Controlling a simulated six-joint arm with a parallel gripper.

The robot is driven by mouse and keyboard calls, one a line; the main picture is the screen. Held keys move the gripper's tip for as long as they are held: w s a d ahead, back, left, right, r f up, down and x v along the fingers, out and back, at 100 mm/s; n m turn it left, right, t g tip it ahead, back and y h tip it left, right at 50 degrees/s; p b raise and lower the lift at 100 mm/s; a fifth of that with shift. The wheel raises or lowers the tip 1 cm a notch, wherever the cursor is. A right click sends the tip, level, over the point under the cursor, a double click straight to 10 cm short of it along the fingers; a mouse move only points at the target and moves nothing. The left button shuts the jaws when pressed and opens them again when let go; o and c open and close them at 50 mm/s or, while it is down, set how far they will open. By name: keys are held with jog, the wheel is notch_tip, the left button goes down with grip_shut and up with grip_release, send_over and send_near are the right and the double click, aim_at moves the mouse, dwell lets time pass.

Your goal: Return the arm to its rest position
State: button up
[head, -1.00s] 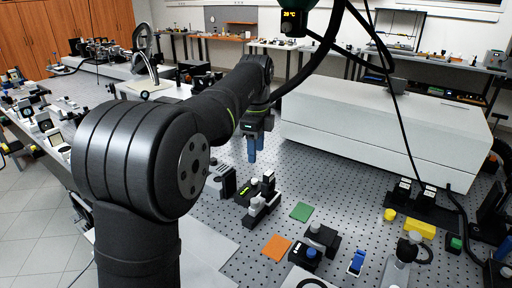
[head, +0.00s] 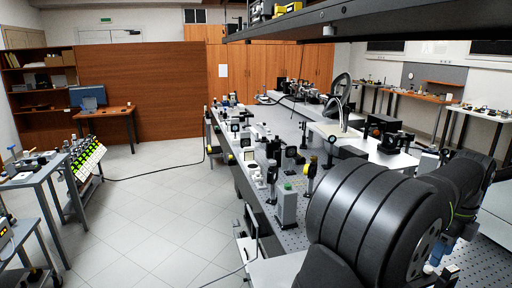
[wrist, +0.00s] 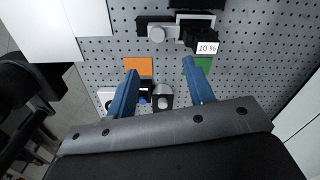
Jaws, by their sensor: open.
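My arm fills the lower right of the head view, its large black joint in front. My gripper (wrist: 160,66) shows in the wrist view with two blue fingers spread apart and nothing between them. It points down over the perforated optics table (wrist: 110,22), above the surface. In the head view a bit of blue finger (head: 443,250) shows at the right, mostly hidden behind the arm.
The wrist view shows an orange square (wrist: 138,66), a green square (wrist: 203,70), a module labelled 10 % (wrist: 207,48) and a knobbed black mount (wrist: 158,33).

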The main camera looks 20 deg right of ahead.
notch_tip(320, 180, down, 12)
jog(key=shift+f, duration=0.25)
jog(key=shift+a+f, duration=0.15)
jog(key=shift+f, duration=0.05)
jog(key=shift+a, duration=0.25)
jog(key=shift+r, duration=0.15)
